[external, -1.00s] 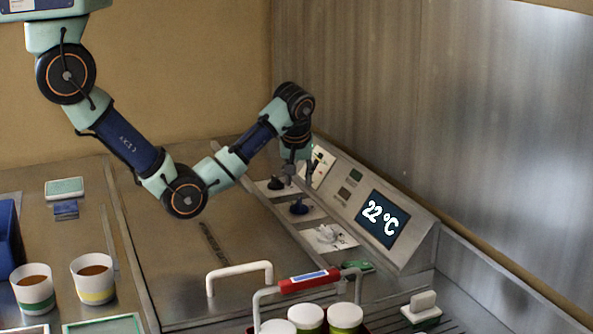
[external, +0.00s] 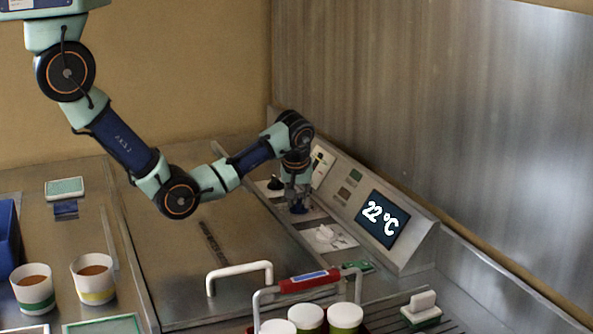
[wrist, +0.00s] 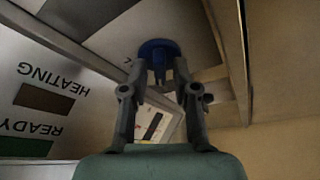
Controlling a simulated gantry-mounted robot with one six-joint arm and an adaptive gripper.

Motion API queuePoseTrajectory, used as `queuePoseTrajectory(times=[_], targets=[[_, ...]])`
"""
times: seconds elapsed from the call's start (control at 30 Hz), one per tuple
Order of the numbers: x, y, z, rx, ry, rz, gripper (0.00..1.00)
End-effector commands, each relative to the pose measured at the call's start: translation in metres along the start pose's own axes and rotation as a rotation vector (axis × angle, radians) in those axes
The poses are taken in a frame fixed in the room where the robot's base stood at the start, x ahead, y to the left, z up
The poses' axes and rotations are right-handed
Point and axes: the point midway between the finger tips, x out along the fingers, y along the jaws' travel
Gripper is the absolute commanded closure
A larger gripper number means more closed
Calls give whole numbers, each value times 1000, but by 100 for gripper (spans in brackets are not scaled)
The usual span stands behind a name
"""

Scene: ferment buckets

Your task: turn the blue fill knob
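The blue fill knob (external: 299,209) sits on a pale plate, in the middle of a row of three knobs. In the wrist view its round blue base (wrist: 158,46) and narrow upright grip show between my fingertips. My gripper (external: 298,193) points down over it in the external view. In the wrist view the two fingers of my gripper (wrist: 161,72) stand on either side of the knob's grip, with a small gap seeming to show on each side. The external view hides most of the knob behind the fingers.
A black knob (external: 275,184) and a white knob (external: 325,234) flank the blue one. The sloped panel with the 22 °C display (external: 382,219) rises close on the right. A white handle (external: 240,266) and a red-gripped carrier (external: 309,281) with cups stand in front.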

Motion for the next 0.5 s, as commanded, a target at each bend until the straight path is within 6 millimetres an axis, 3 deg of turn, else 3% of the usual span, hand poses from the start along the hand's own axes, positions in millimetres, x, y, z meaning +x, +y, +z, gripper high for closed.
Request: queuePoseTrajectory(times=[0.03, 0.13, 0.5], targets=[[0, 0, 0, 0, 0, 0, 84], [0, 0, 0, 0, 0, 0, 100], [-1, 0, 0, -25, 0, -11, 100]])
